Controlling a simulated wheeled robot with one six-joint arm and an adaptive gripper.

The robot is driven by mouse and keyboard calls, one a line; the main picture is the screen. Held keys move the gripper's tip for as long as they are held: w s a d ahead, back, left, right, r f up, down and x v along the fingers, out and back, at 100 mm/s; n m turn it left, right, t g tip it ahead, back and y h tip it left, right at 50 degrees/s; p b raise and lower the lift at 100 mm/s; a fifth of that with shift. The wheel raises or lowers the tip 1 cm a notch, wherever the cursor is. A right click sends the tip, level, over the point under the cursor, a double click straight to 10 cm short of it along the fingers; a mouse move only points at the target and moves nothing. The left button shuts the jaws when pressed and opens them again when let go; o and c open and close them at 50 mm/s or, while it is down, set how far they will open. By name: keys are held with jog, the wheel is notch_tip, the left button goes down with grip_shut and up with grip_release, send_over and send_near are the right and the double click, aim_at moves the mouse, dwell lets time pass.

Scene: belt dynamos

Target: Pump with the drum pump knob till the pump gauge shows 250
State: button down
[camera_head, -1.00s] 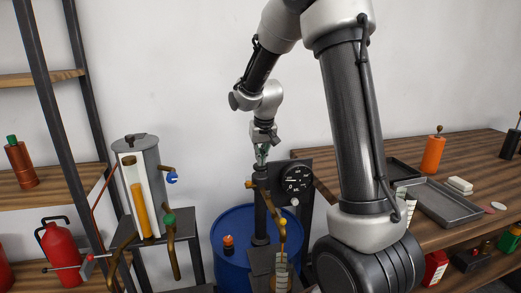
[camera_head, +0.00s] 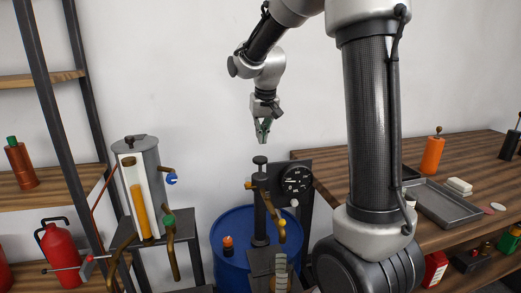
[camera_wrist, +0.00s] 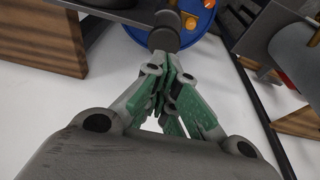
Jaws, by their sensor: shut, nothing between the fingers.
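The drum pump knob (camera_head: 260,160) is a dark round cap on top of the pump column (camera_head: 261,205), which stands on the blue drum (camera_head: 228,225). The knob also shows in the wrist view (camera_wrist: 164,39), just past my fingertips. The pump gauge (camera_head: 297,179) is a round black dial on a dark panel to the right of the column; its reading is too small to tell. My gripper (camera_head: 263,138) points down above the knob, with a small gap between them in the head view. Its green-padded fingers (camera_wrist: 172,68) are together with nothing between them.
A sight-glass tank (camera_head: 148,190) with amber liquid stands at the left on a dark stand. A wooden bench (camera_head: 450,165) with a grey tray (camera_head: 445,203) and an orange can (camera_head: 433,154) is at the right. An orange-capped part (camera_head: 228,243) sits on the drum. Open air surrounds my gripper.

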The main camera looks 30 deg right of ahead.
jog(key=v, duration=0.3)
jog(key=shift+s+r, duration=0.1)
jog(key=shift+r, duration=0.25)
dwell(0.7)
jog(key=r, duration=0.4)
jog(key=shift+a, duration=0.2)
send_near(259, 157)
jog(key=x, duration=0.2)
jog(key=w+x, duration=0.1)
jog(key=x, duration=0.2)
jog(key=shift+f, duration=0.15)
jog(key=shift+w+f, duration=0.1)
jog(key=shift+f, duration=0.4)
